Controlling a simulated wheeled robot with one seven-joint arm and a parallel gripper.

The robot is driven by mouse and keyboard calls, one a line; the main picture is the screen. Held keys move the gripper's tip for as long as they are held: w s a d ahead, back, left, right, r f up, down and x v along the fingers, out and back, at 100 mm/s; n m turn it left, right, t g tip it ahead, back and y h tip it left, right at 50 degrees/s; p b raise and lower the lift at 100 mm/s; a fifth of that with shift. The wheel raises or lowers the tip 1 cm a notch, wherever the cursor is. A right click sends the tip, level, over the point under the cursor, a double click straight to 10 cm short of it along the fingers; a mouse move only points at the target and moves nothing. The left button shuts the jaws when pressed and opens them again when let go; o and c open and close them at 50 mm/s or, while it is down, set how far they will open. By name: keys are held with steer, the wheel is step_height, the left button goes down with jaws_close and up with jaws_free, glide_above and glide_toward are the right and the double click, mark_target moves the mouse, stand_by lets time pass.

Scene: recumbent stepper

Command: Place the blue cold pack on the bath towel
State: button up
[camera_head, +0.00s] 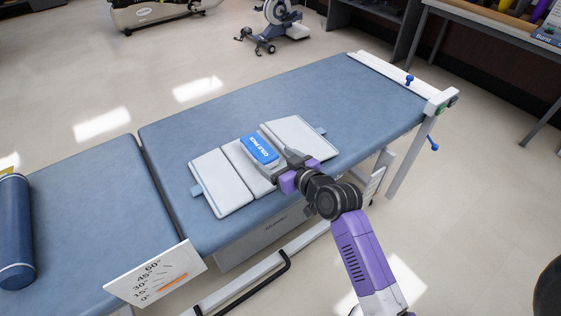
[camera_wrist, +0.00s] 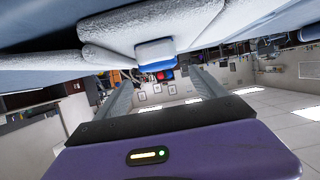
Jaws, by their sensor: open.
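The blue cold pack (camera_head: 260,150), with white lettering, lies flat on the middle of the white bath towel (camera_head: 220,183). The towel is spread in panels on the blue padded table. In the wrist view the pack's blue and white end (camera_wrist: 155,54) shows against the pale, fluffy towel (camera_wrist: 110,33). My gripper (camera_head: 279,164) is open at the near side of the pack, low over the towel. In the wrist view the pack's end appears beyond and between my fingers (camera_wrist: 160,80), with nothing held. Whether a finger touches the towel is unclear.
The padded table (camera_head: 330,95) has clear surface at its far right end. A dark blue roll (camera_head: 15,235) lies on the left section. An angle-marked board (camera_head: 155,272) stands at the near edge. A white end bar (camera_head: 400,80) with blue knobs borders the right.

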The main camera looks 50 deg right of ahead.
steer(key=shift+v, duration=1.2)
steer(key=s+a+f, duration=0.3)
steer(key=s+a, duration=1)
steer(key=s+a+r+n+y, duration=0.1)
steer(key=s+a+r, duration=0.2)
steer(key=s, duration=0.2)
steer(key=s+a+r+n+t+y, duration=0.1)
steer(key=s+a+r, duration=0.2)
steer(key=s, duration=0.2)
steer(key=s+a+r+n+y, duration=0.1)
steer(key=s+a+r, duration=0.2)
steer(key=s, duration=0.3)
steer(key=shift+r+y, duration=0.4)
steer(key=shift+s, duration=0.1)
